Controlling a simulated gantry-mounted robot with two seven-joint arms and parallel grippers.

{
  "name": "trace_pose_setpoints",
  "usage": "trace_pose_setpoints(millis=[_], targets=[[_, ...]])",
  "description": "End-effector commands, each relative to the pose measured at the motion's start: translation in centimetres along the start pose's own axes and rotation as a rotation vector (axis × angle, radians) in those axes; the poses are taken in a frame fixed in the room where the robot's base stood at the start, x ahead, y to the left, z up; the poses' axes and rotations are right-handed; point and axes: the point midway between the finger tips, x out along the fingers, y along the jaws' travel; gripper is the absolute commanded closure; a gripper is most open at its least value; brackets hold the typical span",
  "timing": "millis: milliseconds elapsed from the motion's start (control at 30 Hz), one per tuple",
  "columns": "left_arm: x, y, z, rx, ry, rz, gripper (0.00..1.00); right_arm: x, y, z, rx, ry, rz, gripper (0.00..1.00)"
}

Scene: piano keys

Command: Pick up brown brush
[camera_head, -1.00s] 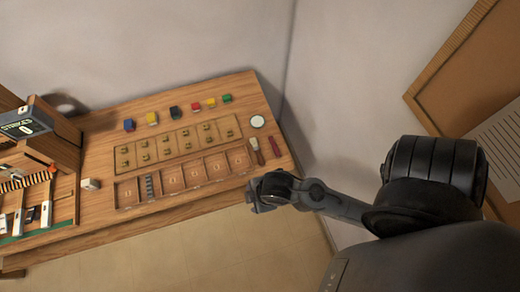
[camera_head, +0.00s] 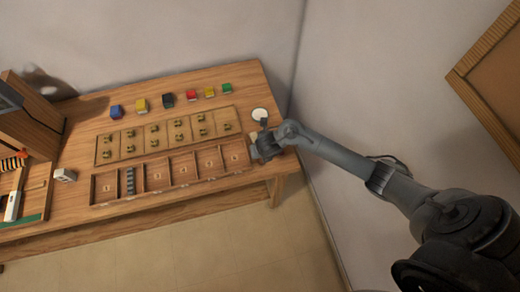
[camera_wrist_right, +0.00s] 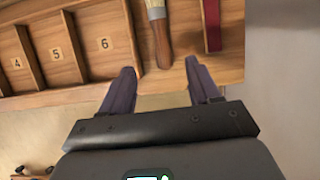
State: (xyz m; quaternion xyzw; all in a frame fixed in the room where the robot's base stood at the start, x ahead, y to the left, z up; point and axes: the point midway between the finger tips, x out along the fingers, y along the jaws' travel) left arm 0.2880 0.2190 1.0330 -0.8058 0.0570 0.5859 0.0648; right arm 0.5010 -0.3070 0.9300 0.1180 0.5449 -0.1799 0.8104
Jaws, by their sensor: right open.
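The brown brush (camera_wrist_right: 161,42) lies on the table at the top centre of the right wrist view, with its pale bristle end away from me and its brown handle toward me. My right gripper (camera_wrist_right: 158,75) is open and empty, with its fingertips on either side of the handle's near end. I cannot tell its height above the table. In the head view the right gripper (camera_head: 262,145) is over the table's right end and hides most of the brush. My left gripper is in neither view.
A red object (camera_wrist_right: 212,25) lies right of the brush. A numbered compartment tray (camera_head: 172,172) is left of the gripper. A white round object (camera_head: 260,114) and several coloured blocks (camera_head: 168,100) are farther back. Walls stand behind and right of the table (camera_head: 90,127).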

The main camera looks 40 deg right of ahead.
Motion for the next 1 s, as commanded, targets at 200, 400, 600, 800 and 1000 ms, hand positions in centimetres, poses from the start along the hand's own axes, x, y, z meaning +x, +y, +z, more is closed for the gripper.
trace_pose_setpoints(millis=[200, 400, 600, 800, 1000], targets=[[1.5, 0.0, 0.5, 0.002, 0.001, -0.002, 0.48, 3.1, 0.2, 0.1, 0.004, -0.005, 0.002, 0.38], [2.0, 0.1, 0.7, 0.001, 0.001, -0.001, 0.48, 4.8, 0.2, 0.2, 0.004, -0.005, 0.003, 0.38], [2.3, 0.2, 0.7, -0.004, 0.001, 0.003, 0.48, 5.9, 0.1, -0.1, 0.004, -0.003, 0.003, 0.38], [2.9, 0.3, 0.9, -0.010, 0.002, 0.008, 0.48, 8.5, -0.2, -0.6, 0.004, -0.004, 0.003, 0.38], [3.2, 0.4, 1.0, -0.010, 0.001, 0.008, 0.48, 10.0, -0.1, -0.5, 0.004, -0.006, 0.005, 0.38]])
